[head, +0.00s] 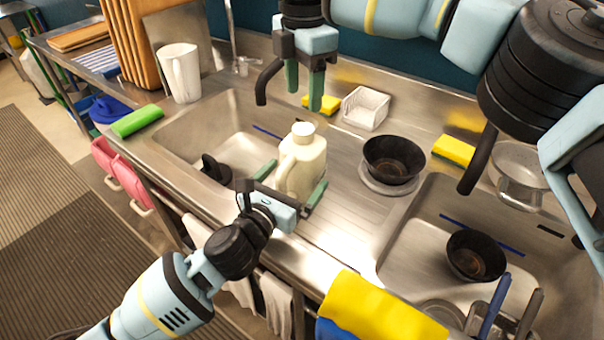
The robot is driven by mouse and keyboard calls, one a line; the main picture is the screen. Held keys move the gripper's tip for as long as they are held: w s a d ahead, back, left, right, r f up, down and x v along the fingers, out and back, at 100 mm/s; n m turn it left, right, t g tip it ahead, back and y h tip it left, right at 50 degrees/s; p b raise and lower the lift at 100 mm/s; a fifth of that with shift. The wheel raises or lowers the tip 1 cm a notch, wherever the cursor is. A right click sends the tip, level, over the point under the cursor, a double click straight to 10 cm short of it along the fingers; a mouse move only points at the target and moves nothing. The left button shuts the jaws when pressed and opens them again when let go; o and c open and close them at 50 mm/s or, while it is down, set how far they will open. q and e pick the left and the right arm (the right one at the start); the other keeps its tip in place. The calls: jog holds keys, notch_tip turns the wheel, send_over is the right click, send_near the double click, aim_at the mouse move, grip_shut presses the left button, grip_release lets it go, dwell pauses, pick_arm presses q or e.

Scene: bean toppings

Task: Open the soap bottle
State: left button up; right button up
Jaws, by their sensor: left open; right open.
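The soap bottle (303,165) is a cream jug with a handle and a white cap (303,129) on its top. It stands upright on the steel counter between the two sinks. My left gripper (291,182) is open, with one green finger on each side of the bottle's lower body. I cannot tell whether the fingers touch it. My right gripper (304,88) is open and empty, pointing down above and behind the cap. Its fingers are apart from the bottle.
A black bowl (393,160) stands right of the bottle. Another black bowl (476,255) is in the right sink. A white basket (366,107) and yellow sponges (454,150) lie behind. A white pitcher (180,73) and green sponge (137,121) are at the left. The left sink (213,129) is mostly empty.

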aim_at(303, 128)
pick_arm(q)
jog(key=c, duration=2)
pick_arm(e)
jog(key=shift+m, duration=0.3)
pick_arm(q)
jog(key=shift+o, duration=0.2)
pick_arm(e)
jog(key=m, duration=0.4)
jog(key=shift+f, duration=0.15)
jog(key=shift+f, duration=3.85)
